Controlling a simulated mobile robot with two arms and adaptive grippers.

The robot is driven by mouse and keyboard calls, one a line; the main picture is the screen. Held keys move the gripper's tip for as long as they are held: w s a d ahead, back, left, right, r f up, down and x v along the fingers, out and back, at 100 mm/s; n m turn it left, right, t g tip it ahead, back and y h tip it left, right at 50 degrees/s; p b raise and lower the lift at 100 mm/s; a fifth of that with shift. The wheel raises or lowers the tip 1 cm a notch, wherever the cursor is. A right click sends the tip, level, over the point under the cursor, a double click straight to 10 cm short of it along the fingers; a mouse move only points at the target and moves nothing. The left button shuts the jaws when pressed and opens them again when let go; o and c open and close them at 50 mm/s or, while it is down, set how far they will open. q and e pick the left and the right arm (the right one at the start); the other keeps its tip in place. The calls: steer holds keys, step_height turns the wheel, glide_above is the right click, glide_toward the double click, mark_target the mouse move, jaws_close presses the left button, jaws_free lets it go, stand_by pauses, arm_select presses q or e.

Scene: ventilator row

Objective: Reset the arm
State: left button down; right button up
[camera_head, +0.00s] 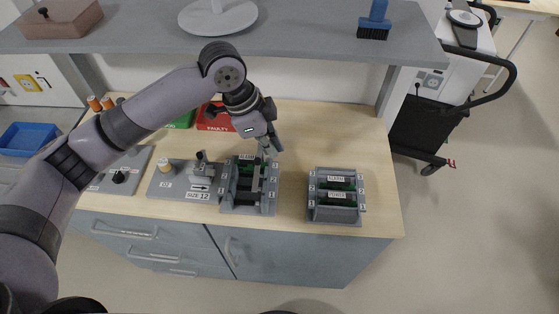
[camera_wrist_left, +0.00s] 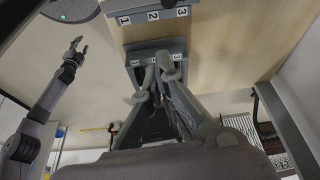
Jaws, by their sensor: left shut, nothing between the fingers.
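My left arm comes in from the left, across the bench. Its left gripper (camera_head: 272,146) is shut and empty, just above the back edge of the left grey rack (camera_head: 228,198). In the left wrist view the left gripper (camera_wrist_left: 160,72) has its fingertips together in front of a rack with numbered slots. My right gripper is outside the head view; in the left wrist view the right gripper (camera_wrist_left: 76,47) hangs at the left, fingers apart and empty.
The right grey rack (camera_head: 313,212) holds ALARM and POWER modules. A grey plate with a SIZE 12 label (camera_head: 198,196) and a red FAULTY tray (camera_head: 214,118) are left of the left rack. A shelf (camera_head: 300,45) overhangs the back; bare bench (camera_head: 335,135) lies right of the gripper.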

arm_select(q)
steer(key=s+d+f+n+t+h, duration=0.25)
steer(key=s+f+n, duration=0.25)
steer(key=s+f, duration=0.35)
steer(key=s+a+f+n+y, duration=0.3)
steer(key=s+a+n, duration=0.2)
steer(key=s+a, duration=0.3)
steer(key=s+a+f+n+y, duration=0.35)
steer(key=s+a+n, duration=0.2)
steer(key=a, duration=0.35)
step_height(320, 180, down, 27)
steer(key=b, duration=0.3)
steer(key=s+a+f+m+g+b, duration=0.1)
steer(key=s+a+f+g+b, duration=0.1)
steer(key=s+f, duration=1.6)
step_height(320, 180, down, 3)
steer(key=shift+s+a+r, duration=0.15)
steer(key=shift+a, duration=0.2)
arm_select(e)
steer(key=f, duration=0.2)
steer(key=a+f, duration=0.1)
steer(key=f, duration=0.2)
steer(key=shift+a+f, duration=0.1)
steer(key=shift+f, duration=0.25)
